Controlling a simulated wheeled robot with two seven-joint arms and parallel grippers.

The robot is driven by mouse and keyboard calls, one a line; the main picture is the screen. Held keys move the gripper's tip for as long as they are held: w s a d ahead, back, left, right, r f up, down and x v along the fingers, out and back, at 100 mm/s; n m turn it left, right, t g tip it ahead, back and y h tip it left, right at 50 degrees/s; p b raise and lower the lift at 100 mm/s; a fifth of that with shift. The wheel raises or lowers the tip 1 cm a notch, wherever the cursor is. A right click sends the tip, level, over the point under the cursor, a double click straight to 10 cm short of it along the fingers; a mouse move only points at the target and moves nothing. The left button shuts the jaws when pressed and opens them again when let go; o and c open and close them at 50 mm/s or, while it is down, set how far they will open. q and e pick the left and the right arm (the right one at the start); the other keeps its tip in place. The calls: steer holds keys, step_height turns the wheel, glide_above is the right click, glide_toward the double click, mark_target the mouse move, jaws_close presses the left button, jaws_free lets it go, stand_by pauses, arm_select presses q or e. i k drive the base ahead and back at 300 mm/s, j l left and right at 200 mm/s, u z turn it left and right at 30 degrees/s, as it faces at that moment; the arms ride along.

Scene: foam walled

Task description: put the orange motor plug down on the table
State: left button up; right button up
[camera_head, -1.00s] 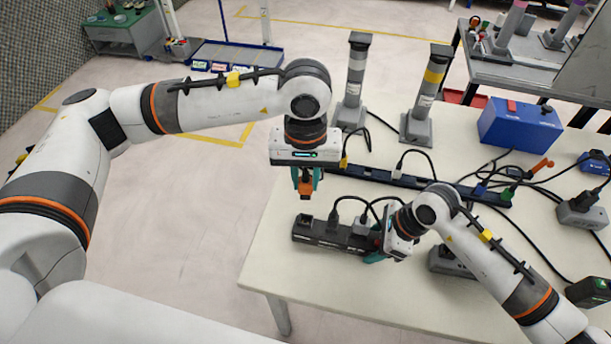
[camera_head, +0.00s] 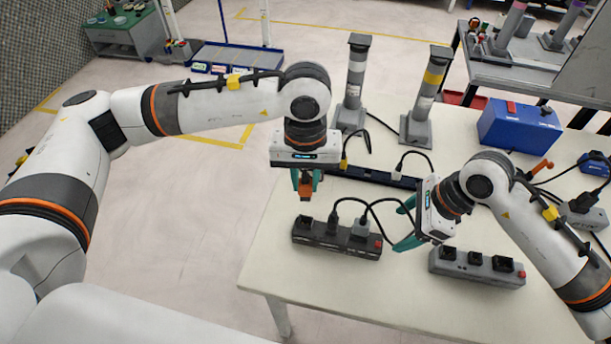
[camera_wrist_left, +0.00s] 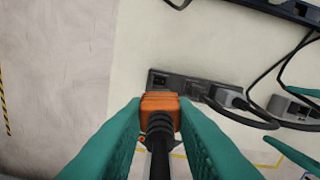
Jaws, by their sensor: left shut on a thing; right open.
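The orange motor plug (camera_head: 305,187) is held between the teal fingers of my left gripper (camera_head: 306,192), above the left part of the table (camera_head: 270,262). In the left wrist view the plug (camera_wrist_left: 160,103) shows as an orange block with a black ribbed cable end between the two fingers (camera_wrist_left: 160,125). The plug looks clear of the table top; its exact height is hard to tell. My right gripper (camera_head: 403,226) is open, with its teal fingers to the right of the black power strip (camera_head: 318,240). Nothing shows between the right fingers.
The black strip holds plugs with black cables. A grey socket strip (camera_head: 480,268) lies at the right. A long dark rail (camera_head: 365,175), two grey posts (camera_head: 355,85) (camera_head: 428,95) and a blue box (camera_head: 520,127) stand farther back. The table's front left is bare.

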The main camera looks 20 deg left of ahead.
mark_target(357, 204)
steer(key=k, duration=1)
